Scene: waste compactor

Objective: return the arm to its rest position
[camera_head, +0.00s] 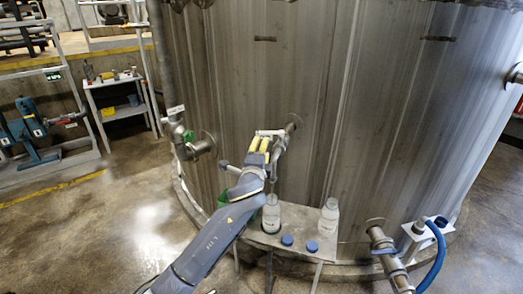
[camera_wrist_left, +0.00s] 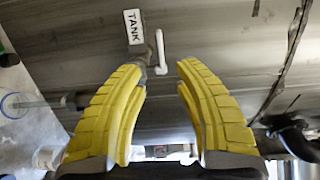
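My left arm reaches up from the bottom in the head view. Its gripper (camera_head: 262,146) with yellow fingers is in front of the steel tank (camera_head: 350,90), close to a valve fitting (camera_head: 291,124) on its wall. In the left wrist view the yellow fingers of the gripper (camera_wrist_left: 161,80) stand apart with nothing gripped between them. Beyond the gap are a white handle (camera_wrist_left: 161,52) and a tag reading TANK (camera_wrist_left: 133,26). The fingers appear apart from the handle. My right gripper is in neither view.
A small metal shelf (camera_head: 262,238) below the gripper holds two clear bottles (camera_head: 271,215) (camera_head: 328,219) and two blue caps (camera_head: 287,240) (camera_head: 312,246). Pipe valves stick out at left (camera_head: 190,140) and lower right (camera_head: 388,258), near a blue hose (camera_head: 438,255). The floor at left (camera_head: 110,225) is clear.

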